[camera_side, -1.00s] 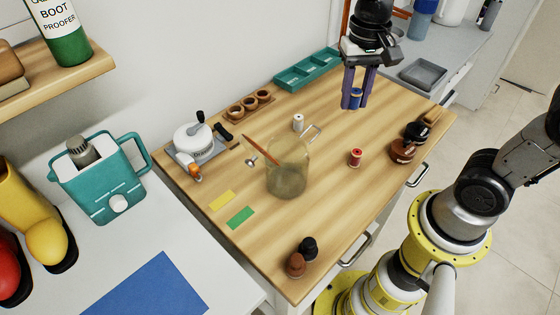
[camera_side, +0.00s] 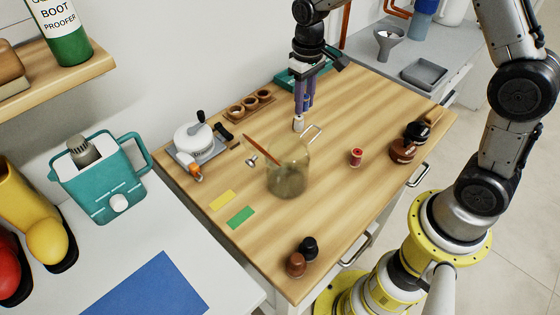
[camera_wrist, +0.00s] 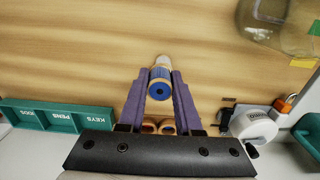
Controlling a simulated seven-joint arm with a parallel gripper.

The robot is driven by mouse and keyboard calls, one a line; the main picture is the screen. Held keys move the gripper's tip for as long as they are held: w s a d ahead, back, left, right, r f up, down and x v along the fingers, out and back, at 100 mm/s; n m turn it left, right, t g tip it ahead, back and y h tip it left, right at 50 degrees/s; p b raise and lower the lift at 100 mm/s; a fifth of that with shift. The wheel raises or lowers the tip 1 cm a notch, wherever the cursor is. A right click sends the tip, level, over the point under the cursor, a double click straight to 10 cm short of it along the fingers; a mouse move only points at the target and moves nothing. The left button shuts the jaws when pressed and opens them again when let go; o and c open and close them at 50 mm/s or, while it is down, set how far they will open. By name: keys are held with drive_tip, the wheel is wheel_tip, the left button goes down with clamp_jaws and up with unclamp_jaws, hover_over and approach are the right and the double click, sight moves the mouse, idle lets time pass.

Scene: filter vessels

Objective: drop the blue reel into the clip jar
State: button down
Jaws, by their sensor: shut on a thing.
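My gripper (camera_side: 304,108) points down over the back of the wooden table, its purple fingers shut on the blue reel (camera_side: 307,101). In the wrist view the blue reel (camera_wrist: 160,89) sits between the fingertips, its round end with a dark hole facing the camera. The clip jar seems to be the clear glass jar (camera_side: 288,178), standing in front of my gripper, with a murky bottom and a brown stick leaning in it. The jar (camera_wrist: 272,22) is at the top right in the wrist view. The reel is outside it, above the table.
A teal tray (camera_side: 288,80) and wooden cups (camera_side: 250,104) are at the back.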

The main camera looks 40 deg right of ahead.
drive_tip(key=shift+s, duration=0.2)
drive_tip(key=shift+m, duration=0.9)
drive_tip(key=s+a+r, duration=0.2)
drive_tip(key=r, duration=0.1)
drive_tip(key=s+a+r, duration=0.1)
drive_tip(key=shift+r, duration=0.3)
drive_tip(key=s+a+r+n, duration=0.2)
drive_tip(key=s+a+r, duration=0.4)
drive_tip(key=a+r, duration=0.45)
wheel_tip(320, 180, down, 6)
drive_tip(key=shift+w, duration=0.15)
